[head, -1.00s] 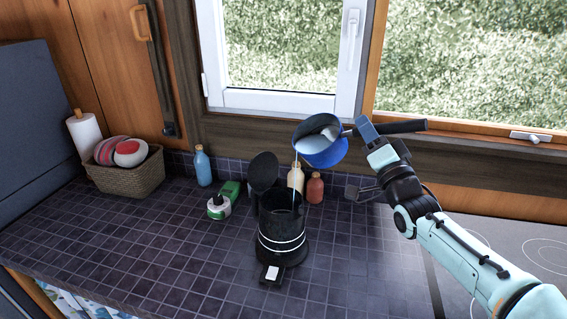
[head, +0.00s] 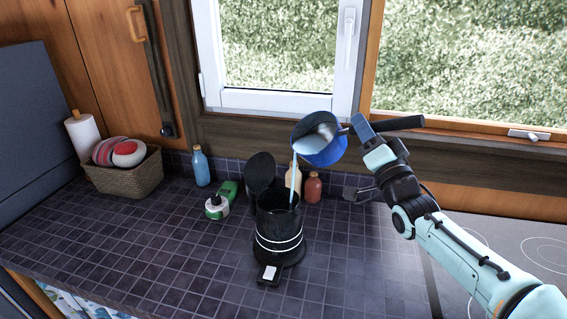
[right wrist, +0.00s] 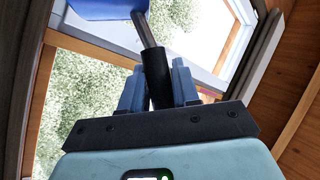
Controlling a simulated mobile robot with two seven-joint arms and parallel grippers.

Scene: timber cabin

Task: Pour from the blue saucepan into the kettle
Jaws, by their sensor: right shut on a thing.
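The blue saucepan (head: 322,150) is held tilted to the left, above and slightly right of the kettle. A thin pale stream runs from its rim down into the kettle's open top. The black kettle (head: 277,228) stands upright on the counter with its lid (head: 261,170) raised. My right gripper (head: 366,132) is shut on the saucepan's black handle. In the right wrist view the handle (right wrist: 156,78) lies between the fingers (right wrist: 158,88), with part of the blue pan (right wrist: 98,8) at the top. My left gripper is in neither view.
Behind the kettle stand a cream bottle (head: 293,178) and a red-brown bottle (head: 313,187). A hob (head: 520,245) is at right. The front counter (head: 150,255) is clear.

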